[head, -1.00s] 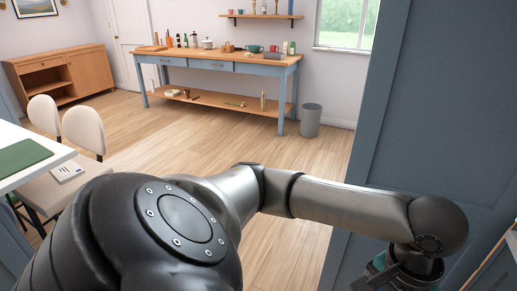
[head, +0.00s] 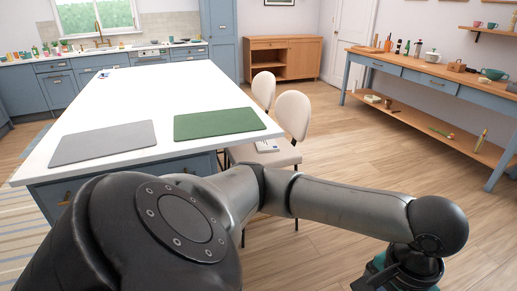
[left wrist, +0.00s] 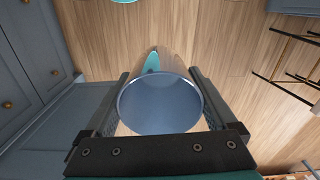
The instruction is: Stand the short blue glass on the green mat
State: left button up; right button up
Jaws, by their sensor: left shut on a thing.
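The green mat (head: 228,123) lies flat on the white table, left of centre in the head view, with nothing standing on it. My left gripper (left wrist: 159,80) is shut on the short blue glass (left wrist: 160,104), with one finger on each side of it. In the left wrist view the glass is held clear above the wood floor. In the head view my left arm reaches to the lower right, and its hand is cut off by the bottom edge, with the glass out of sight. My right gripper is in neither view.
A grey mat (head: 105,142) lies left of the green one. The white table top (head: 160,88) is otherwise mostly clear. Two cream chairs (head: 293,115) stand at its right side, one with a booklet on its seat. A blue workbench (head: 430,72) stands at the right.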

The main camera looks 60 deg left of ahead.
aim_at(184, 117)
jog(key=i+j+u, duration=0.1)
jog(key=j+u, duration=0.4)
jog(key=i+j+u, duration=0.15)
jog(key=j+u, duration=0.15)
jog(key=u, duration=0.2)
jog(key=i+j+u, duration=0.2)
jog(key=u, duration=0.25)
jog(key=i+j+u, duration=0.25)
jog(key=i+j, duration=0.25)
jog(key=i+j+u, duration=0.25)
jog(key=i, duration=0.4)
jog(key=j, duration=0.1)
